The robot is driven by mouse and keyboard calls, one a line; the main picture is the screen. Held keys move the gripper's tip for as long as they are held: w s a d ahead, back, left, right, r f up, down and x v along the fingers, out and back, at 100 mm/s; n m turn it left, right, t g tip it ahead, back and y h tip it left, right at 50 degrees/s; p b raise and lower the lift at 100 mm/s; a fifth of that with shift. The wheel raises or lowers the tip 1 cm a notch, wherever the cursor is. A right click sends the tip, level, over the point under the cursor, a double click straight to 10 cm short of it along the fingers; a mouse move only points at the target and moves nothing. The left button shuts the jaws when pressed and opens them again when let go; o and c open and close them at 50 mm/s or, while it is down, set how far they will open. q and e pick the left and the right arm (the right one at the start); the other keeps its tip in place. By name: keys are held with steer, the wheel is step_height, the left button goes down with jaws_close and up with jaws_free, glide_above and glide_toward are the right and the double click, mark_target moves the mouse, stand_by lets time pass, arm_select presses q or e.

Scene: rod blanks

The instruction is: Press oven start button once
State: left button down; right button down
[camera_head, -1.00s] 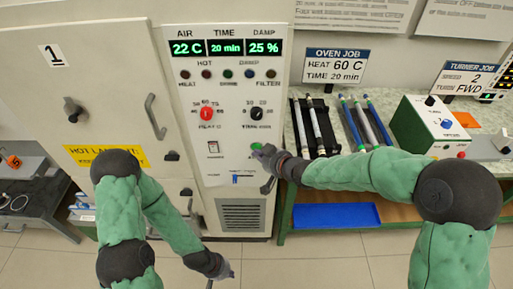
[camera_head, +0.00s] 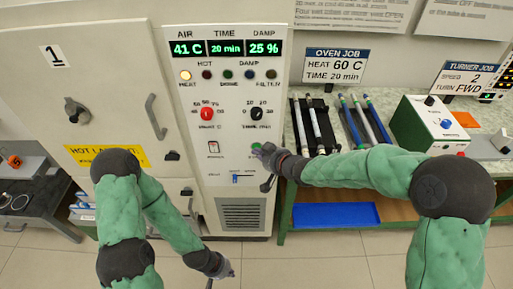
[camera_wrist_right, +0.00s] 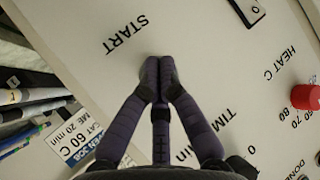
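The oven control panel (camera_head: 202,134) shows AIR 41 C, TIME 20 min and DAMP 25 %. Its HEAT lamp (camera_head: 185,76) glows yellow; the other lamps are dark. The green start button (camera_head: 257,146) shows just above my right gripper (camera_head: 263,153), whose tip is at the panel. In the right wrist view the two fingers (camera_wrist_right: 159,72) are together and empty, beside the START label (camera_wrist_right: 126,35); the button is hidden there. I cannot tell whether they touch it. My left gripper (camera_head: 228,273) hangs low in front of the oven, its fingers too small to read.
The red heat knob (camera_head: 207,114) and black time knob (camera_head: 256,113) are above the button, with a blue slider (camera_head: 236,178) below. A rack with rods (camera_head: 315,125) and a green-sided turner box (camera_head: 425,125) stand on the bench at right. The oven door handle (camera_head: 155,116) projects at left.

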steer(key=shift+s, duration=0.75)
steer(key=s+b, duration=0.2)
steer(key=s, duration=0.3)
stand_by(0.3)
stand_by(0.7)
